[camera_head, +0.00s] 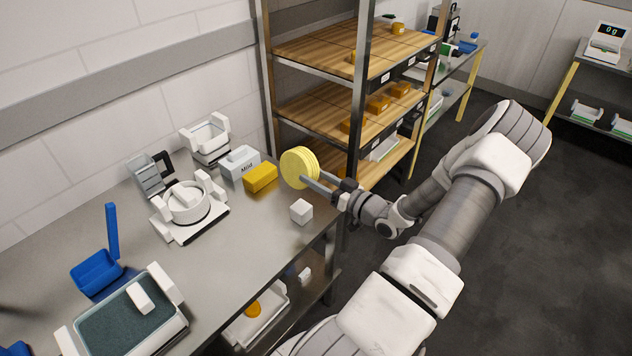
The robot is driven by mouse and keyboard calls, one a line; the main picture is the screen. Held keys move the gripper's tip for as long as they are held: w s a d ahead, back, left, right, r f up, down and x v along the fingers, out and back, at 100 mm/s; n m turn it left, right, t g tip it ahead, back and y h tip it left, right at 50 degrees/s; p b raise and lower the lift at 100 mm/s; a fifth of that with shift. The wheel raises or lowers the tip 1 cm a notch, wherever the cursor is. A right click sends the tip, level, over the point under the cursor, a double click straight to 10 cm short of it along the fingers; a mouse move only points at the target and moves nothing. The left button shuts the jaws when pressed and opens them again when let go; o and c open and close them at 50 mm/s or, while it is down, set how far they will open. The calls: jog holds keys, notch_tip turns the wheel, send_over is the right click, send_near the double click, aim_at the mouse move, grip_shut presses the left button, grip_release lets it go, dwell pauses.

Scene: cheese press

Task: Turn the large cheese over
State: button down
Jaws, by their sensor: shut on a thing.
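A large pale yellow round cheese (297,168) is at the right end of the steel table. It stands on edge, with one flat face turned toward the camera's left. My gripper (314,184) reaches in from the right and is shut on the cheese. One grey finger shows across its lower right side; the other finger is hidden. I cannot tell whether the cheese's lower rim touches the table or hangs just above it.
A yellow block (260,177), a labelled white box (239,162) and a small white cube (301,211) sit close by. The wooden-shelved rack (318,109) rises right behind the cheese.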

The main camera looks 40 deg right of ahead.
jog(key=n+b, duration=0.3)
jog(key=n, duration=0.2)
jog(key=shift+f+n, duration=0.1)
jog(key=shift+n, duration=0.3)
jog(key=n+b, duration=0.3)
jog(key=n, duration=0.1)
jog(key=shift+f, duration=0.1)
jog(key=n+b, duration=0.5)
jog(key=b, duration=0.1)
jog(key=shift+n, duration=0.3)
jog(key=n+b, duration=0.5)
jog(key=b, duration=0.2)
jog(key=shift+b, duration=0.35)
jog(key=shift+f+b, duration=4.45)
jog(key=shift+f, duration=1.45)
jog(key=shift+f, duration=0.3)
jog(key=shift+c, duration=0.7)
grip_release()
